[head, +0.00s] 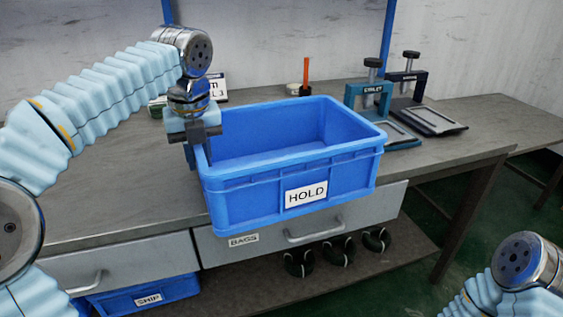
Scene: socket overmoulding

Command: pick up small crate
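A blue open crate (250,204) with a white HOLD label is at the front edge of the workbench. Its front bottom edge overlaps the bench edge in the picture. It looks empty, though part of its floor is hidden. My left gripper (199,152) points down at the crate's left rim, one finger inside the wall and the other seemingly outside. I cannot tell whether the fingers press on the wall. Part of my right arm shows at the bottom right; its gripper is out of view. Another blue crate (120,301), labelled SHIP, is below the drawers, partly cut off.
Two clamp presses (371,97) (408,83) stand on the workbench (105,205) right of the crate. A sign (218,88), an orange stick (306,75) and a small round pot (293,89) are behind it. Drawers (135,270) lie under the benchtop, with several dark coils (338,248) below.

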